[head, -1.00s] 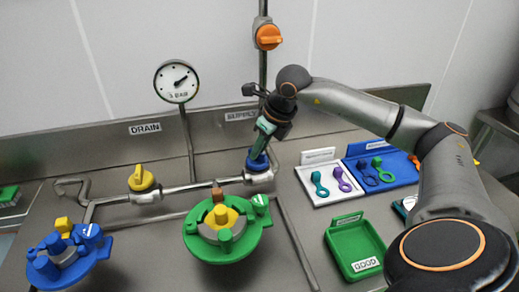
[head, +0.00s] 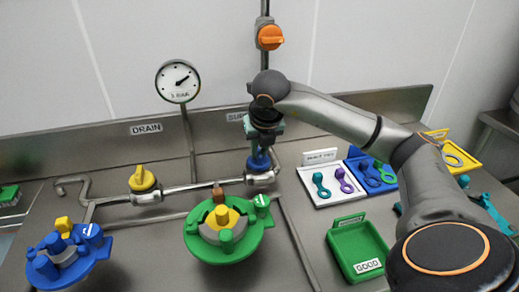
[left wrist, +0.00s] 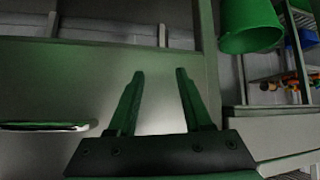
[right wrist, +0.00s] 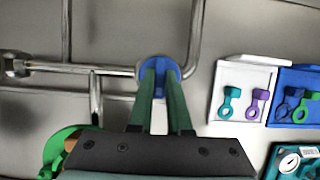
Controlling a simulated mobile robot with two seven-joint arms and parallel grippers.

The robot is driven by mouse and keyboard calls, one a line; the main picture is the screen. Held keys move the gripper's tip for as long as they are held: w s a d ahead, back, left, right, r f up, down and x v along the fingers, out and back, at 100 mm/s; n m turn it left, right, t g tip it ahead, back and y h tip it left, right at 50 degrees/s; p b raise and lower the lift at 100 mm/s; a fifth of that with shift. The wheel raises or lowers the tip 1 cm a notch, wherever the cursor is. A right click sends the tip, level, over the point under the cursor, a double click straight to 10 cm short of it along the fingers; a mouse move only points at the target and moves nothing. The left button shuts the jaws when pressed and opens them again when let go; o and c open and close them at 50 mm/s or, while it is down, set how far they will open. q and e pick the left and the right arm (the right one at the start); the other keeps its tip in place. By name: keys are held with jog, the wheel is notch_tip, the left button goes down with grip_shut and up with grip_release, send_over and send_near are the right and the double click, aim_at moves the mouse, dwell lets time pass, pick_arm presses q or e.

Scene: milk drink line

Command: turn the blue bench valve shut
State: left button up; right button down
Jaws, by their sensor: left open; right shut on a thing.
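The blue bench valve (head: 258,162) sits on the steel pipe at the back of the bench, below the supply sign. My right gripper (head: 260,146) comes down on it from above and is shut on its blue handle. In the right wrist view the fingers (right wrist: 161,80) lie on either side of the blue handle (right wrist: 158,63) and hide part of it. How far the handle is turned cannot be told. My left gripper (left wrist: 159,75) is open and empty in the left wrist view, away from the valve.
A yellow valve (head: 142,178) is on the same pipe to the left; an orange valve (head: 269,37) is on the upright pipe. A gauge (head: 178,81) stands behind. Green (head: 226,247) and blue (head: 68,262) fixtures stand in front. A green tray (head: 342,225) lies at right.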

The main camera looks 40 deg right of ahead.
pick_arm(q)
jog(key=shift+a+f, duration=0.1)
dwell(0.3)
pick_arm(e)
jog(key=c, duration=0.9)
grip_release()
jog(key=shift+o, duration=0.2)
pick_arm(q)
jog(key=shift+s+a+r+p, duration=0.25)
jog(key=shift+a+r+p, duration=0.25)
jog(key=shift+p, duration=0.4)
pick_arm(e)
jog(key=v, duration=1.2)
jog(key=shift+r, duration=0.2)
jog(key=shift+s+a, duration=0.1)
pick_arm(q)
jog(key=shift+d, duration=0.1)
